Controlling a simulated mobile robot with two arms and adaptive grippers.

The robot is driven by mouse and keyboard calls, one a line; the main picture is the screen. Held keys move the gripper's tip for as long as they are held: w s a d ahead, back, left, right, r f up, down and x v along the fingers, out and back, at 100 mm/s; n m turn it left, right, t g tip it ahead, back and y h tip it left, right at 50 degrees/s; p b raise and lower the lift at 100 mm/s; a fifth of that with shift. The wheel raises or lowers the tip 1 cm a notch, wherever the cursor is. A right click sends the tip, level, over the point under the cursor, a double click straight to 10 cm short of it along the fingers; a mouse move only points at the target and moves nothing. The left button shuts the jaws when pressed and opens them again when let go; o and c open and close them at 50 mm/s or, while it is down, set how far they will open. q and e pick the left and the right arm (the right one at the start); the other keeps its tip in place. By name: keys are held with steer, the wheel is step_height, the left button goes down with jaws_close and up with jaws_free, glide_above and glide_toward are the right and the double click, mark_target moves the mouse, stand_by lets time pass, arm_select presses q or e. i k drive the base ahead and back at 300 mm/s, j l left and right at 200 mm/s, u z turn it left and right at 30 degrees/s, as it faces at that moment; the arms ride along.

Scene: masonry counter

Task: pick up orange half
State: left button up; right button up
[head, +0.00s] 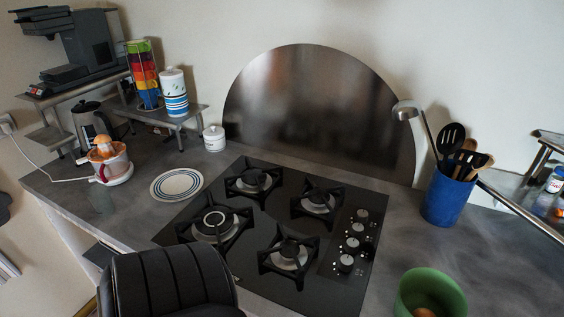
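No orange half shows clearly. A small orange-brown rounded thing (424,312) lies inside the green bowl (432,288) at the bottom right; it is cut off by the frame edge, and I cannot tell whether it is an orange half. A citrus juicer (117,167) with an orange top (103,142) stands on the left of the counter; I cannot tell whether that top is fruit or part of the juicer. Neither of my grippers is in view.
A gas hob (270,225) fills the middle. A striped plate (177,185) lies between juicer and hob. A blue utensil pot (446,197) stands right. A black padded shape, apparently a chair back (168,285), blocks the front left. The counter between pot and bowl is clear.

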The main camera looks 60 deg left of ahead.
mark_target(103, 139)
steer(key=u, duration=3.05)
steer(key=i+j, duration=0.15)
steer(key=j, duration=0.15)
